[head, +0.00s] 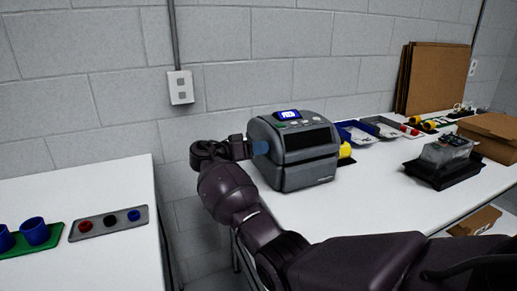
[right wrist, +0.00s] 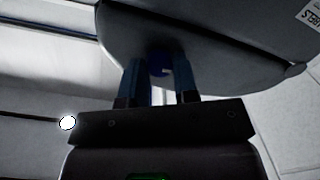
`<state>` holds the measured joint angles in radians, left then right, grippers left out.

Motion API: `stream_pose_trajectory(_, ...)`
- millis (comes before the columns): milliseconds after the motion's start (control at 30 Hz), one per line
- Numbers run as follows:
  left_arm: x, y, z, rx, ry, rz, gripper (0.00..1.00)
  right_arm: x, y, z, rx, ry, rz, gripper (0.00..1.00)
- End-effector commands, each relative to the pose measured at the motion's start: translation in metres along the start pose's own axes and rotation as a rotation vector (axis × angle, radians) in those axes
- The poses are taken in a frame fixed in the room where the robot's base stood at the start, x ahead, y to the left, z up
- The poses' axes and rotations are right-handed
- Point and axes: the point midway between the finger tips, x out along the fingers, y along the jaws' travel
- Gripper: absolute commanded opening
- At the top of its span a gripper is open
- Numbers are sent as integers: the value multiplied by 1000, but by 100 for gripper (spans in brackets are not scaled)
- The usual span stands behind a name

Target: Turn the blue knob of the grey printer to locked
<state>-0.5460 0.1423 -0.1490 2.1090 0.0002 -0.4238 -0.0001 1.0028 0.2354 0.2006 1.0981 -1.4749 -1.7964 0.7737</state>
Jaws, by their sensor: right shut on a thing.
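The grey printer (head: 300,150) stands on the right-hand white table, with a lit blue display on top. My right gripper (head: 260,148) reaches its left side, with its blue fingertips against that side. In the right wrist view the blue knob (right wrist: 158,72) sits on the printer's side (right wrist: 210,30), between the two fingers of my right gripper (right wrist: 160,80), which is shut on it. A small pale mark shows on the knob. The knob's turn position cannot be read. In the head view the fingers hide the knob. My left gripper is not in view.
A yellow thing (head: 345,150) stands just right of the printer. Blue and grey trays (head: 358,133), a black tray with a clear-topped item (head: 445,165) and cardboard boxes (head: 490,133) lie further right. The left table (head: 90,185) holds blue cups and a button panel (head: 97,225).

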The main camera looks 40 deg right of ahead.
Motion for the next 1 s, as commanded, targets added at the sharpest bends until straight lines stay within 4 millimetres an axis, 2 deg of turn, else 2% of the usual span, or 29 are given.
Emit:
stream_pose_trajectory(200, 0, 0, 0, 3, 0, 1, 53, 0, 0, 0, 1, 1, -1, 4)
stream_pose_trajectory(233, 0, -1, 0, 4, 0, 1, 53, 0, 0, 0, 1, 1, -1, 31)
stream_pose_trajectory(400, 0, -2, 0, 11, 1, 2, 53, 0, 0, 0, 1, 1, -1, 53)
stream_pose_trajectory(767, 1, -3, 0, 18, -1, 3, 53, -7, 0, 0, 1, 1, -2, 53)
stream_pose_trajectory(867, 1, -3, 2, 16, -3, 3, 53, -18, -1, 0, 1, 1, -3, 53)
stream_pose_trajectory(1000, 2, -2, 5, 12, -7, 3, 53, -44, -2, 1, -1, 1, -4, 53)
